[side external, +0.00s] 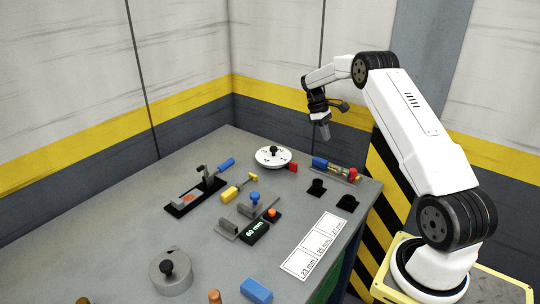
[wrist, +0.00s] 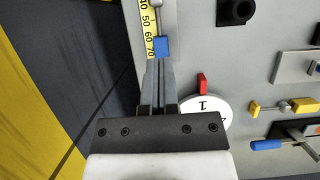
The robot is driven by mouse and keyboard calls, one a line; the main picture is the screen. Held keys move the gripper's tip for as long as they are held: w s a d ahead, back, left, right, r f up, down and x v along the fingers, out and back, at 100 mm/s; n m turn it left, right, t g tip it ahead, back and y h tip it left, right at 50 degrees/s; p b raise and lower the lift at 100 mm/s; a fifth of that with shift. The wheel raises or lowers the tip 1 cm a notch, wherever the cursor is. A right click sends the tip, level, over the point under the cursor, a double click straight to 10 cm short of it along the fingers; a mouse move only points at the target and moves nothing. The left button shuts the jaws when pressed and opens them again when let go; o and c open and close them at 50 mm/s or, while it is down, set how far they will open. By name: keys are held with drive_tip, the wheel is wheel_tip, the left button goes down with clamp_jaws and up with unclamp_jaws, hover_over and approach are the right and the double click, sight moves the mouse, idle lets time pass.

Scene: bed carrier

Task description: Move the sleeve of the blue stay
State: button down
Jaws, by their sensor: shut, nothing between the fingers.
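The blue stay's sleeve (side external: 320,162) is a small blue block on a rod, at the left end of a low fixture near the table's back right edge. In the wrist view the blue sleeve (wrist: 161,46) sits beside a yellow scale (wrist: 150,32), level with about the 60 mark. My gripper (side external: 325,135) hangs above the fixture, with a gap below its tips in the side view. In the wrist view my gripper (wrist: 160,64) is shut and empty, its tips pointing at the sleeve. Whether they touch it cannot be told from the wrist view alone.
A white numbered dial (side external: 270,157) with a red tab (side external: 293,167) stands left of the fixture. Two black posts (side external: 316,187) stand in front of it. A blue-handled clamp (side external: 195,190) and yellow-handled latch (side external: 238,187) lie further left.

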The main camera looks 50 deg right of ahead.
sight(332, 167)
drive_tip(key=shift+f, duration=0.1)
drive_tip(key=shift+x, duration=4.9)
drive_tip(key=shift+s, duration=1.7)
drive_tip(key=v, duration=1)
